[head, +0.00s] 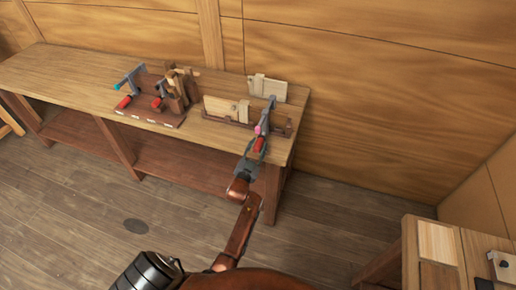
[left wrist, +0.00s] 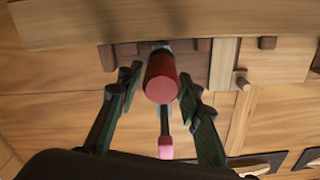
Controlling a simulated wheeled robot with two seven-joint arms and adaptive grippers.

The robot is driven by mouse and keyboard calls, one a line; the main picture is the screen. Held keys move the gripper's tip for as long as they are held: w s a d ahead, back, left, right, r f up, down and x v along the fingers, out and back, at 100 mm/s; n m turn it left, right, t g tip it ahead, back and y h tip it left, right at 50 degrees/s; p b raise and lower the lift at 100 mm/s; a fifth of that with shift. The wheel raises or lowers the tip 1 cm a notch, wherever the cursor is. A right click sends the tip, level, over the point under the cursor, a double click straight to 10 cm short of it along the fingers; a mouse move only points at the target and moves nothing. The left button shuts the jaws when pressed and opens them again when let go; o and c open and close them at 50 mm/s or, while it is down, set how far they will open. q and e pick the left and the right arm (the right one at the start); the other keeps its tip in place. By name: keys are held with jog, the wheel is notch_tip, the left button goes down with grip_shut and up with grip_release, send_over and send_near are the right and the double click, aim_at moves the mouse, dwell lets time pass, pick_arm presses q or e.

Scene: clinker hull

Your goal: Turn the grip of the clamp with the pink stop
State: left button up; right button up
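The clamp with the pink stop (head: 257,129) stands at the right end of the long bench, its red grip (head: 259,145) hanging at the bench's front edge. In the left wrist view the round end of the red grip (left wrist: 162,83) faces me, with the pink stop (left wrist: 165,148) below it on a thin bar. My left gripper (head: 252,155) is at the red grip. Its two dark fingers (left wrist: 158,78) are apart, one on each side of the grip, with a visible gap on the left and a narrower one on the right. My right gripper is not in view.
The wooden bench (head: 62,68) runs along the wall. A dark red board (head: 150,116) on it holds other clamps, one with a blue stop (head: 117,86). Pale blocks (head: 222,106) stand beside the pink-stop clamp. Another table (head: 408,262) is at lower right. The floor in front is clear.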

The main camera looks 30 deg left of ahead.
pick_arm(q)
jog(key=shift+o, duration=1.1)
jog(key=shift+s+f, duration=0.1)
jog(key=shift+f, duration=0.1)
jog(key=shift+a, duration=0.1)
jog(key=shift+s+f, duration=0.15)
jog(key=shift+s, duration=0.25)
jog(key=v, duration=1.1)
jog(key=shift+d+r, duration=0.2)
jog(key=shift+d, duration=0.05)
jog(key=shift+s, duration=0.15)
